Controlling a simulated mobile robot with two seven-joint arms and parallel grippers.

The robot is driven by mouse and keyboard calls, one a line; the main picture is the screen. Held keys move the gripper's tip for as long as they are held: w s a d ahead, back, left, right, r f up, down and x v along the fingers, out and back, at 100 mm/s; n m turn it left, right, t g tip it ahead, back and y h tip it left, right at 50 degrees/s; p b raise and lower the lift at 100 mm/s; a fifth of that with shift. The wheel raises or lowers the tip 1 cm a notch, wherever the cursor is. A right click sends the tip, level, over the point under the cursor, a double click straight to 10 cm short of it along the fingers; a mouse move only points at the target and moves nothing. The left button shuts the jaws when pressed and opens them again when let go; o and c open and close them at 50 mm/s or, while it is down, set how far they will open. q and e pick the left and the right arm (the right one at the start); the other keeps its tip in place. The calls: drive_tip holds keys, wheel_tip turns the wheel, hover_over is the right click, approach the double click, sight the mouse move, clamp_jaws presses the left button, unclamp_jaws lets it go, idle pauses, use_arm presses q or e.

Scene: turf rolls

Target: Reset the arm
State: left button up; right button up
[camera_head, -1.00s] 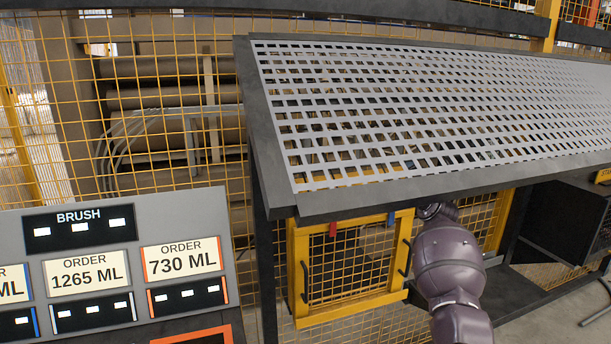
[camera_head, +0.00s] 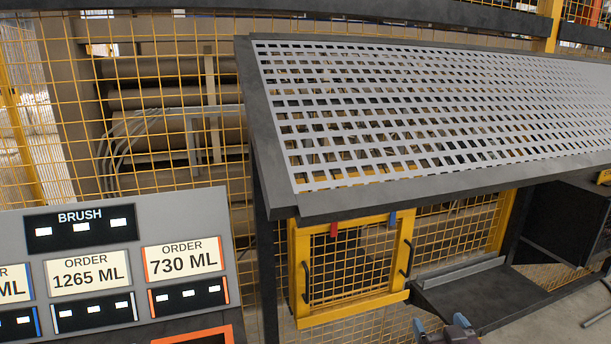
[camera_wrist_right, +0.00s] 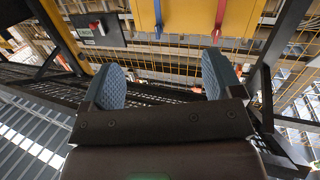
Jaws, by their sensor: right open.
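Only the top of my right gripper (camera_head: 441,325) shows at the bottom edge of the head view, in front of the dark shelf under the perforated table. In the right wrist view the same gripper (camera_wrist_right: 163,82) has its two blue-grey textured pads wide apart, with nothing held between them. My left gripper is in neither view.
The slanted perforated metal table (camera_head: 350,195) fills the upper right. Below it stand a yellow mesh gate (camera_head: 298,270) and a dark low shelf (camera_head: 480,300). A grey order panel (camera_head: 195,222) is at lower left. Yellow mesh fencing (camera_head: 225,170) runs behind.

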drive_tip(key=s+f+g, duration=0.2)
drive_tip(key=s+f, duration=0.6)
drive_tip(key=s, duration=0.4)
drive_tip(key=s+f+g, duration=0.3)
drive_tip(key=s+f, duration=0.5)
drive_tip(key=s, duration=0.5)
drive_tip(key=shift+s+a+f, duration=0.15)
drive_tip(key=shift+a+f, duration=0.1)
drive_tip(key=shift+f, duration=0.1)
